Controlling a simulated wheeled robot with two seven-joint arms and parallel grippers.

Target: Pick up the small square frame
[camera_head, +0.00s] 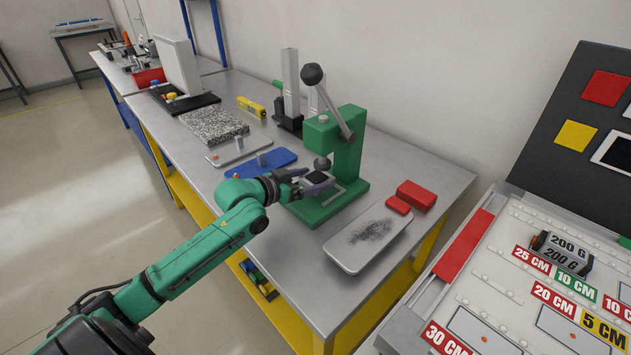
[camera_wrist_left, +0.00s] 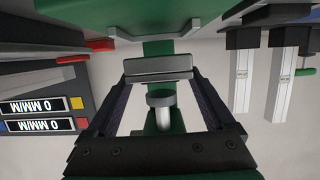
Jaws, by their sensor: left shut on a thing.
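The small square frame (camera_head: 318,179) has a dark face and a light rim. It is over the base of the green press (camera_head: 347,152), below the press's ram. My left gripper (camera_head: 312,183) reaches in from the left and is shut on it. In the left wrist view the frame shows as a grey bar (camera_wrist_left: 158,68) between the two fingertips (camera_wrist_left: 158,80). Whether the frame touches the press base is hard to tell. My right gripper is in neither view.
A blue plate (camera_head: 262,163) and a speckled block (camera_head: 214,124) lie left of the press. Red blocks (camera_head: 416,196) and a grey plate with a dark smudge (camera_head: 368,243) lie to its right. Grey upright stands (camera_head: 290,90) are behind. The press column and lever are close to the gripper.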

